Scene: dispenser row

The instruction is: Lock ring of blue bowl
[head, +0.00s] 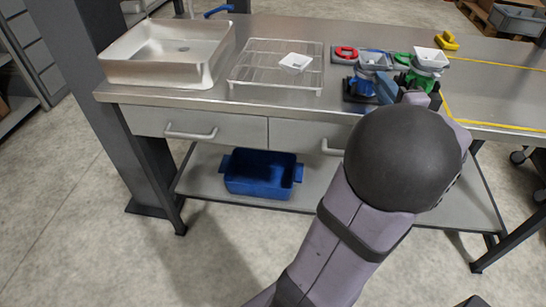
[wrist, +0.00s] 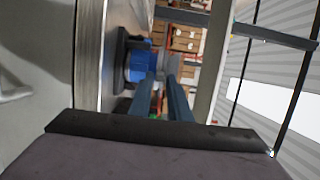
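The lock ring cannot be told apart clearly. My gripper (head: 398,86) is in front of the units, partly hidden by my wrist. In the wrist view my gripper (wrist: 163,82) has its two blue-grey fingers apart, with nothing clearly held between them. I cannot tell whether a finger touches the blue unit.
A green unit (head: 424,80) with a white bowl (head: 430,58) stands close on the right. A red ring (head: 346,52) lies behind left, a yellow part (head: 447,41) behind right. A sink (head: 165,70) is left.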

